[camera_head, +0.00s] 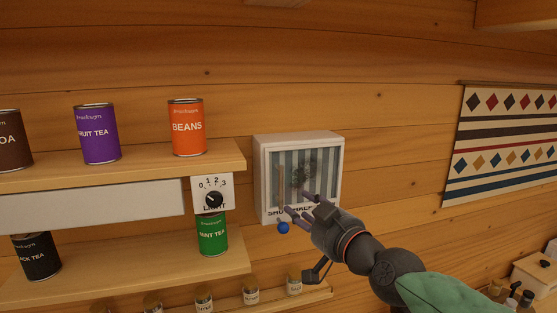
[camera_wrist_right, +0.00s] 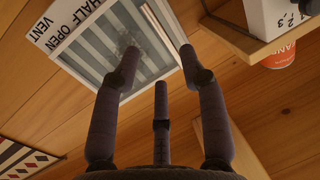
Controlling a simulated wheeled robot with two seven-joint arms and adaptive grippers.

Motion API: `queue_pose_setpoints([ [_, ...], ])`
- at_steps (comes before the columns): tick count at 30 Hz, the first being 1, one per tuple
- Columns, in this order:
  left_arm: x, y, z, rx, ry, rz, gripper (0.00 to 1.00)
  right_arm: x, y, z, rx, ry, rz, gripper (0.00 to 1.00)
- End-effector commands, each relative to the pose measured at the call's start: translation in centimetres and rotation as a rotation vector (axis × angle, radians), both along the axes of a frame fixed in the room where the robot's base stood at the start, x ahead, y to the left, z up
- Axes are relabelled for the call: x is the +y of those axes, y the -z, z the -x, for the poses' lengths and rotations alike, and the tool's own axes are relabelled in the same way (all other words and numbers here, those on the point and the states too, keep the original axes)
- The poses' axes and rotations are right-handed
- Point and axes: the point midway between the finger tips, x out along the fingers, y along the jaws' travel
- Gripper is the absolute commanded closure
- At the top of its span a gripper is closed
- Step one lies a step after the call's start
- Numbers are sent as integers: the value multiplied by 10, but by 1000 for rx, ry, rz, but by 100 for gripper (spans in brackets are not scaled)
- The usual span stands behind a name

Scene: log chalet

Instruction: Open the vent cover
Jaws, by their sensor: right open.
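The vent (camera_head: 299,140) is a white wall box with a pale frame and grey slats behind its front. A dark smudge shows on the slats. A label strip along its bottom edge reads "SHUT" and "HALF", with the rest behind my right gripper (camera_head: 297,204). A blue ball knob (camera_head: 283,228) sits just below the label near the "SHUT" end. The right gripper is open and empty in front of the vent's lower part; contact cannot be told. In the right wrist view, its spread fingers (camera_wrist_right: 158,56) point at the vent (camera_wrist_right: 92,88), whose label shows "HALF", "OPEN" and "VENT".
Left of the vent is a shelf (camera_head: 120,166) with several cans and a light dial (camera_head: 213,194) at its end. A green can (camera_head: 213,236) stands below. A lower shelf holds small jars (camera_head: 251,291). A patterned hanging (camera_head: 500,145) is on the right wall.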

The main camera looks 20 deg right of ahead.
Motion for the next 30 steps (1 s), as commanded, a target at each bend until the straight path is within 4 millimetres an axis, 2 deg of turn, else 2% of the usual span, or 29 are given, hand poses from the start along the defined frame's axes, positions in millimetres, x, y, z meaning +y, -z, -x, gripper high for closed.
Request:
queue_pose_setpoints([
  [1,0,-7,1,1,0,0,60,-2,-17,6,-18,0,-1,57],
  [3,0,-9,1,1,0,0,60,-3,-26,10,-33,0,-1,57],
  [8,0,-7,1,2,1,0,60,-2,-29,5,-39,-1,1,57],
  [21,0,0,1,1,0,0,60,14,-27,-62,-37,-1,0,57],
  [30,0,1,1,1,0,0,60,20,-28,-90,-39,0,0,57],
])
